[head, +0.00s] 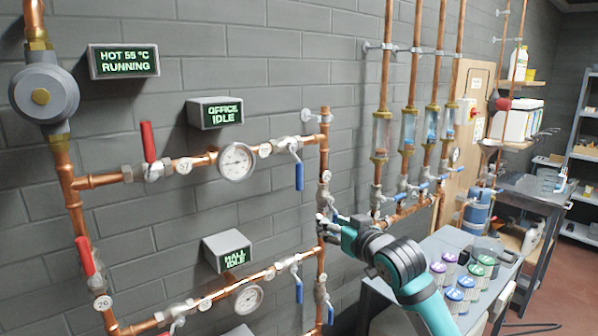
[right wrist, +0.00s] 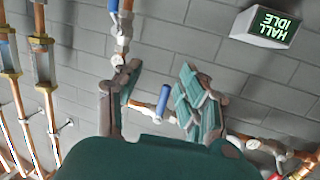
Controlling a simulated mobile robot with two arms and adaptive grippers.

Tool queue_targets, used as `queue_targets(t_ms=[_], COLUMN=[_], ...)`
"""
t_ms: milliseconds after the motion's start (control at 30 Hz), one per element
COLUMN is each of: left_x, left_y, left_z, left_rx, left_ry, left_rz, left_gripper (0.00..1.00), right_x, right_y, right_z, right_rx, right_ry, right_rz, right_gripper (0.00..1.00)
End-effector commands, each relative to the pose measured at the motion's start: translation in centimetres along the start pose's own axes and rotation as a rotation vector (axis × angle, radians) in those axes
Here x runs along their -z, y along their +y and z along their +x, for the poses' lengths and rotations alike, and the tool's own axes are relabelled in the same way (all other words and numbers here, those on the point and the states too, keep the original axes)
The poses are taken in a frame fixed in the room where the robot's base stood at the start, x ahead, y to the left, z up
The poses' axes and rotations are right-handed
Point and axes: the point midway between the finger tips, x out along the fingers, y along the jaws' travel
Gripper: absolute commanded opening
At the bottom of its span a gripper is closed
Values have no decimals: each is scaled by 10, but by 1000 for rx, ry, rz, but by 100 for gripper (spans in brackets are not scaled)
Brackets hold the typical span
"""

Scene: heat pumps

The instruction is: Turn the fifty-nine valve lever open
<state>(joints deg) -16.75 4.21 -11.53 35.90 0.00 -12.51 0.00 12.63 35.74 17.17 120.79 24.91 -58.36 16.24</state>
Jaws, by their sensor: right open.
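A blue lever (head: 299,172) hangs down from a valve at the right end of the upper copper line. Round tags sit on this line (head: 265,150) and on the vertical pipe (head: 326,176); I cannot read fifty-nine surely on either. My right gripper (head: 328,228) is at the vertical pipe, below and right of that lever. In the right wrist view my gripper (right wrist: 155,100) is open and empty, its fingers apart with a blue lever (right wrist: 163,103) showing between them, apparently behind them. I cannot tell any contact. My left gripper is out of view.
A lower line carries another hanging blue lever (head: 299,290). A gauge (head: 237,161) and a raised red lever (head: 148,142) are on the upper line. The HALL IDLE box (head: 228,249) juts out left of my gripper. Vertical flow-meter pipes (head: 382,130) stand to the right.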

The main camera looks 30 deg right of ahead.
Motion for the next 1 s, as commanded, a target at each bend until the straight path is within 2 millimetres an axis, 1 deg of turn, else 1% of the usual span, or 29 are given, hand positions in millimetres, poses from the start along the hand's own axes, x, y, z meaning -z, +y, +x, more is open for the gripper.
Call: queue_targets(t_ms=[33,100,200,267,333,467,800,1000], left_x=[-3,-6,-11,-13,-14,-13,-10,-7], left_y=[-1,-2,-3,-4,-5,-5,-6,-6], left_z=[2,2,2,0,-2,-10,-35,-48], left_rx=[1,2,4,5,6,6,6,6], left_ry=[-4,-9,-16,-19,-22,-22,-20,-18], left_rz=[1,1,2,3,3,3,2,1], left_gripper=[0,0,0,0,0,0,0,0], right_x=[32,61,82,88,92,96,110,115], right_y=[-8,-16,-25,-27,-28,-28,-32,-34], right_z=[-20,-43,-62,-66,-62,-43,31,71], right_rx=[14,28,41,44,45,45,45,45], right_ry=[58,111,152,163,165,164,163,164], right_rz=[-16,-33,-46,-49,-49,-48,-48,-48], right_gripper=[41,41,41,41,41,41,41,41])
